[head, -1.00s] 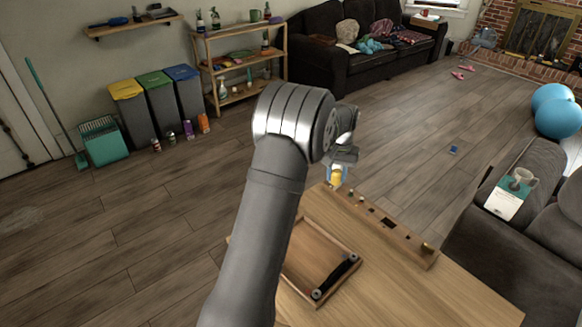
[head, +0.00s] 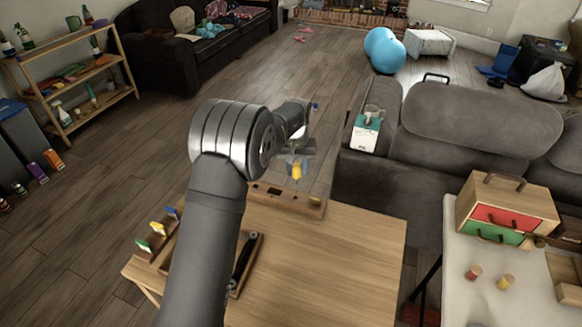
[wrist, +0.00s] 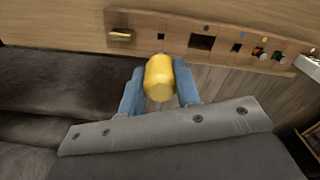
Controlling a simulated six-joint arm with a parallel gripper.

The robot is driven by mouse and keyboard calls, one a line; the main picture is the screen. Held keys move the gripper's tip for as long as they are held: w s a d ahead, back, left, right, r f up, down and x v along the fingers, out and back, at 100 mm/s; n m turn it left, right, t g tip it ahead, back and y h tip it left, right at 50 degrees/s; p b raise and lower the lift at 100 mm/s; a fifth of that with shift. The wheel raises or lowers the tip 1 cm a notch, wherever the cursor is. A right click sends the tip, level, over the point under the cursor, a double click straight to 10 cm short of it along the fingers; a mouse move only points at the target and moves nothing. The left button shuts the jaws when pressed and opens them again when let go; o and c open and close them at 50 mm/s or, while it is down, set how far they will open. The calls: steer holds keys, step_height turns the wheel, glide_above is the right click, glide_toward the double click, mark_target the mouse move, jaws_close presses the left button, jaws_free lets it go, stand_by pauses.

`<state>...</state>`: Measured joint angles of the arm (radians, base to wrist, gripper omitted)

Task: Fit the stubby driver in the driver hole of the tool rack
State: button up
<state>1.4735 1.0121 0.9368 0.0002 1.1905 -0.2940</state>
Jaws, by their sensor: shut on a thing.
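The stubby driver (wrist: 159,77) has a thick yellow handle; its shaft is hidden in the wrist view. My gripper (wrist: 158,84) is shut on the handle with its blue fingers on either side. In the head view the driver (head: 297,171) hangs from my gripper (head: 297,165) above the far side of the wooden tool rack (head: 290,204). In the wrist view the rack (wrist: 180,30) lies above the driver in the picture, with small dark holes and a larger rectangular slot. A brass-coloured piece sits near its left end; green and orange pieces sit towards the right.
The wooden table (head: 335,255) is clear right of my arm. A wooden tray (head: 258,240) with a black-handled tool (head: 244,262) lies partly behind my arm. A grey sofa (head: 375,190) stands just beyond the rack. A small drawer chest (head: 507,208) stands on a white table at right.

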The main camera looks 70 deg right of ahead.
mark_target(296, 182)
steer(key=shift+f, duration=3.2)
steer(key=shift+f, duration=2.05)
steer(key=o, duration=0.9)
steer(key=shift+o, duration=0.2)
step_height(296, 182, up, 17)
steer(key=shift+a+r, duration=0.1)
steer(key=shift+r, duration=0.1)
